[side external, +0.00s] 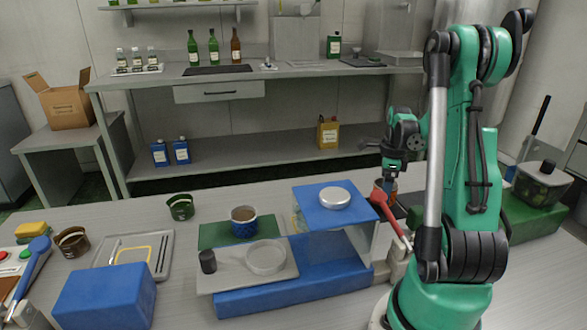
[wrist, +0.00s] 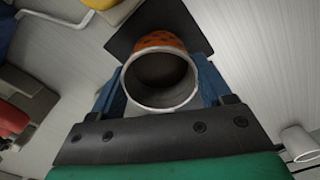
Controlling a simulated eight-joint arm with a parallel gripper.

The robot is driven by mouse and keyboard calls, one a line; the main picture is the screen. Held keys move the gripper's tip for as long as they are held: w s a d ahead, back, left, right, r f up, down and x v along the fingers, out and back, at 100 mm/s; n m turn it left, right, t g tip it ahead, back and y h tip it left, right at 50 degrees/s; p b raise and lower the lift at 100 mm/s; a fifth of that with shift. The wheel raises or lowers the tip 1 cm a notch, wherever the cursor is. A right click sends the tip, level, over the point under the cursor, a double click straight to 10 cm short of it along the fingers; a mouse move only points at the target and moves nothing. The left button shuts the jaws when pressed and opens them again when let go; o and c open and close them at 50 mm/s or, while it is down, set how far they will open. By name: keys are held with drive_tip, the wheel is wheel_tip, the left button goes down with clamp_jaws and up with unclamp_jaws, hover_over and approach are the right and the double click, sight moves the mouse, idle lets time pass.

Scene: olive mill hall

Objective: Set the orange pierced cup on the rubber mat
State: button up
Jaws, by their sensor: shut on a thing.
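The orange pierced cup (wrist: 160,41) is between the blue fingers of my gripper (wrist: 160,78) in the wrist view. Its pale rim and dark, empty inside face the camera. My gripper is shut on the cup. The black rubber mat (wrist: 192,22) lies beyond the cup in the wrist view, and the cup covers part of it. In the side view my gripper (side external: 392,180) is low over the right part of the table, and the cup is mostly hidden there. I cannot tell whether the cup touches the mat.
A green block with a lidded pot (side external: 541,182) stands to the right. A pale cup (wrist: 298,142) is at the wrist view's lower right. Bare table shows right of the mat.

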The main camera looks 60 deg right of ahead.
drive_tip(key=shift+f, duration=0.7)
drive_tip(key=shift+f, duration=0.1)
drive_tip(key=shift+f, duration=0.2)
drive_tip(key=o, duration=0.9)
drive_tip(key=shift+o, duration=0.2)
drive_tip(key=shift+r, duration=3.55)
